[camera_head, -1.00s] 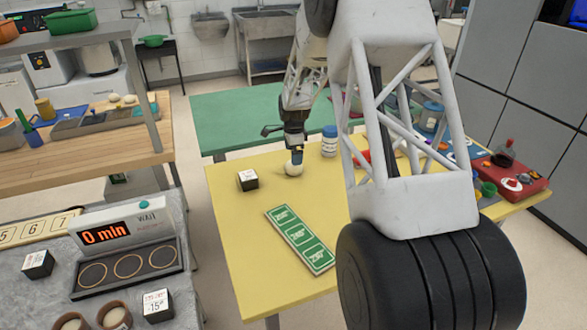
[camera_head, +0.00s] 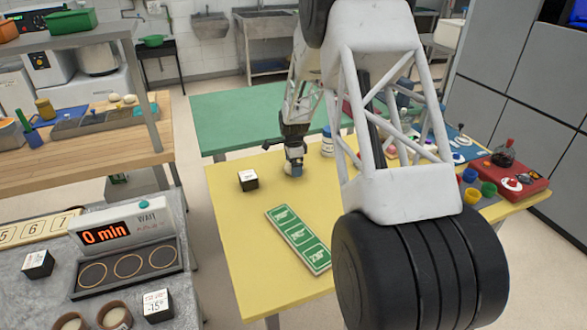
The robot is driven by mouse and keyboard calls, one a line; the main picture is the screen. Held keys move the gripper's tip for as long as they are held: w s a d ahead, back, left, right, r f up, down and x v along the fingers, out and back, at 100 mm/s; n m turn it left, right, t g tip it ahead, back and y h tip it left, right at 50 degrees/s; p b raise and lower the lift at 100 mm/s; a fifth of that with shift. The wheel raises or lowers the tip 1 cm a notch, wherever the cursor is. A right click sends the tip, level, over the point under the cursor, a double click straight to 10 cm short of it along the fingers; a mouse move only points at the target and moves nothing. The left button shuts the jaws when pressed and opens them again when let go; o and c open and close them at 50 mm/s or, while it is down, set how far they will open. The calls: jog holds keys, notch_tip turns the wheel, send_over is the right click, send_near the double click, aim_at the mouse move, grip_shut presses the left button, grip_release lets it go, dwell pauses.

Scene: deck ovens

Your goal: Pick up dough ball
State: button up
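My gripper (camera_head: 293,170) points down at the yellow table (camera_head: 235,215), between the small white-and-black cube and the white jar with a blue lid. It is right at the place where the pale dough ball lay. The ball is now mostly or wholly hidden by the gripper; a pale patch shows at the gripper, but I cannot tell whether it is dough. The fingers are too small and dark to tell whether they are open or shut.
The cube (camera_head: 248,180) stands left of my gripper and the jar (camera_head: 328,142) to its right. A green temperature card (camera_head: 299,240) lies nearer on the table. Coloured pots and a red box (camera_head: 512,180) crowd the right end. The table's left front is clear.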

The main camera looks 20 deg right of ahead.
jog(key=shift+f, duration=0.5)
jog(key=c, duration=1)
jog(key=shift+r, duration=0.1)
jog(key=shift+r, duration=1.45)
jog(key=shift+s+r, duration=0.2)
jog(key=shift+r, duration=0.1)
jog(key=s+a, duration=0.1)
jog(key=s, duration=0.4)
jog(key=s+a+r, duration=0.1)
jog(key=s, duration=0.4)
jog(key=s+a, duration=0.1)
jog(key=s, duration=0.4)
jog(key=shift+s+r, duration=0.15)
